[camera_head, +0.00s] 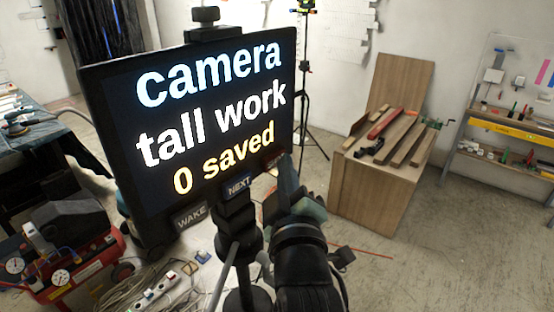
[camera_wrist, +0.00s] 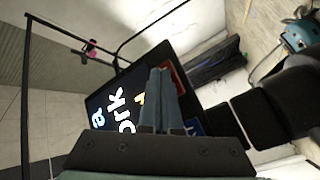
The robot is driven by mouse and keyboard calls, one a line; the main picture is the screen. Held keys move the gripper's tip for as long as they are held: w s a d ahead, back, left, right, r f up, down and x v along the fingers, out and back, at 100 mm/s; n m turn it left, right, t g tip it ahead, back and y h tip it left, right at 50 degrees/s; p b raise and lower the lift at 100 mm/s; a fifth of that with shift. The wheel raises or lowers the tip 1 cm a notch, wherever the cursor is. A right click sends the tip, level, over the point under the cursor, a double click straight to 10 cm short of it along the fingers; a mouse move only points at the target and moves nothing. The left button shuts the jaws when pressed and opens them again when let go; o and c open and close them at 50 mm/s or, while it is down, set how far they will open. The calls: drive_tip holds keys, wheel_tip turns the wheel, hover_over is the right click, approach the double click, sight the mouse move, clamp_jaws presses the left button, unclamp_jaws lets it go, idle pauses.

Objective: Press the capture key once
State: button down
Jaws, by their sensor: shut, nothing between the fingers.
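A black display (camera_head: 120,130) on a stand reads "camera", "tall work" and "0 saved". Along its lower edge are a WAKE key (camera_head: 191,216), a blue NEXT key (camera_head: 238,186) and a dark red key (camera_head: 273,162) at the right, whose label is too small and partly covered to read. My gripper (camera_head: 285,161) is shut and empty, with its tips close to the red key. In the wrist view the shut fingers (camera_wrist: 159,75) overlap the display, with the red key (camera_wrist: 179,76) just right of them. I cannot tell whether the tips touch it.
A wooden box with planks (camera_head: 385,180) stands to the right, and a shelf rack (camera_head: 505,135) stands farther right. A black tripod stand (camera_head: 304,100) is behind the display. A red compressor (camera_head: 65,260) and a power strip (camera_head: 160,291) lie at lower left.

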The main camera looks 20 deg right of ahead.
drive_tip(key=shift+w+a, duration=0.15)
drive_tip(key=shift+w, duration=0.05)
idle(0.5)
drive_tip(key=shift+s+d, duration=0.5)
drive_tip(key=shift+s, duration=0.25)
drive_tip(key=shift+s+d+b, duration=0.2)
drive_tip(key=shift+s+d, duration=0.55)
drive_tip(key=shift+s, duration=0.3)
drive_tip(key=shift+s+d+b, duration=0.2)
drive_tip(key=shift+s+d, duration=0.5)
drive_tip(key=shift+s, duration=0.3)
drive_tip(key=s+a+r+m+t+y, duration=0.1)
drive_tip(key=s+a+r+m+t, duration=0.1)
drive_tip(key=a+r, duration=0.3)
drive_tip(key=s+a+r+m+t+y+b, duration=0.1)
drive_tip(key=s+a+r+m+t, duration=0.2)
drive_tip(key=r, duration=1)
drive_tip(key=s+a+r+m+t+y+b, duration=0.1)
drive_tip(key=s+a+r+t, duration=0.3)
drive_tip(key=a+r, duration=0.4)
drive_tip(key=shift+s+a+r+m+y, duration=0.15)
drive_tip(key=shift+s+r+m+y, duration=0.15)
drive_tip(key=shift+s+r+m, duration=0.35)
